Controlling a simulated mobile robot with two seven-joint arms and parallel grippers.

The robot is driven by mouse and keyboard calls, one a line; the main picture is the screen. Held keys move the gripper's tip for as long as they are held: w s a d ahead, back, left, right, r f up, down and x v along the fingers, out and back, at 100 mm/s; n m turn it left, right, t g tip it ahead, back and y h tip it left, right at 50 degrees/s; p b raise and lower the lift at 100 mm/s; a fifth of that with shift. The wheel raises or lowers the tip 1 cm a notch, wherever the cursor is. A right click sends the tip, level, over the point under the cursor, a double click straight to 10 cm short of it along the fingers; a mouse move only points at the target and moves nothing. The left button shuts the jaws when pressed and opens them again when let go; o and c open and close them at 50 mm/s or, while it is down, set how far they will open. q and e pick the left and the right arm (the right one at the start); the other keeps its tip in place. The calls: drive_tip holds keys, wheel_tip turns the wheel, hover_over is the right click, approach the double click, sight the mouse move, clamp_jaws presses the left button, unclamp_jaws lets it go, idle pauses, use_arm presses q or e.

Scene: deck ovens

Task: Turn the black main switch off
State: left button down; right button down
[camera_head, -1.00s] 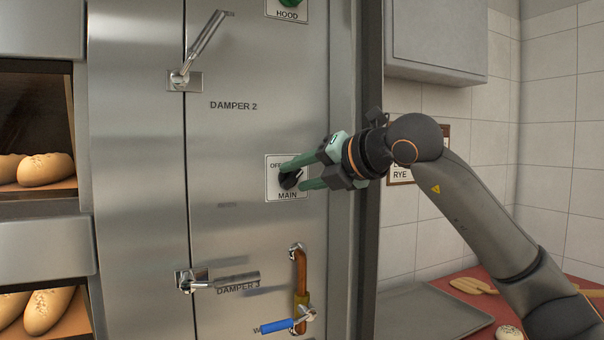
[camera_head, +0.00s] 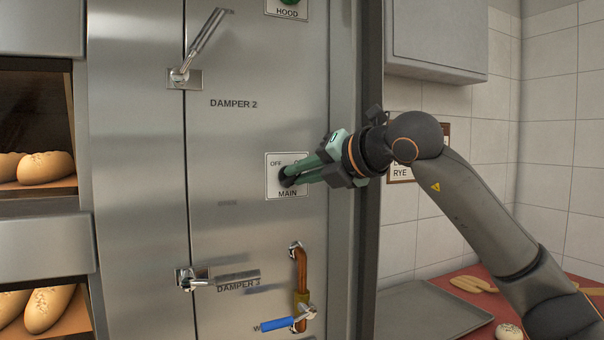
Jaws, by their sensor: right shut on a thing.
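The black main switch (camera_head: 286,179) is a small knob on a white plate (camera_head: 273,190) marked OFF and MAIN, on the steel panel in the middle of the view. My right gripper (camera_head: 292,174) reaches in from the right, and its green fingers are closed on the knob. The fingers hide part of the knob and the right-hand marking of the plate, so I cannot tell exactly which way the knob points. My left gripper is not in view.
The Damper 2 lever (camera_head: 200,47) is above left and the Damper 3 lever (camera_head: 225,279) below left. A copper pipe with a blue-handled valve (camera_head: 278,325) is below the switch. A wall cabinet (camera_head: 437,38) is at upper right. Bread lies in the ovens at left.

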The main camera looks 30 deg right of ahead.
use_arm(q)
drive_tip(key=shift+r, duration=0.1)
use_arm(e)
drive_tip(key=shift+r, duration=0.1)
use_arm(q)
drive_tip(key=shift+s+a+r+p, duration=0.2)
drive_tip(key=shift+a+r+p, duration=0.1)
drive_tip(key=shift+p, duration=0.5)
use_arm(e)
drive_tip(key=n+h, duration=0.2)
drive_tip(key=n, duration=0.2)
drive_tip(key=a+n+h, duration=0.1)
drive_tip(key=n+h, duration=0.2)
drive_tip(key=n, duration=0.1)
drive_tip(key=n+h, duration=0.3)
drive_tip(key=n, duration=0.1)
drive_tip(key=shift+a, duration=0.35)
drive_tip(key=shift+h, duration=0.3)
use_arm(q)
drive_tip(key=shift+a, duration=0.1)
use_arm(e)
drive_tip(key=c, duration=0.9)
unclamp_jaws()
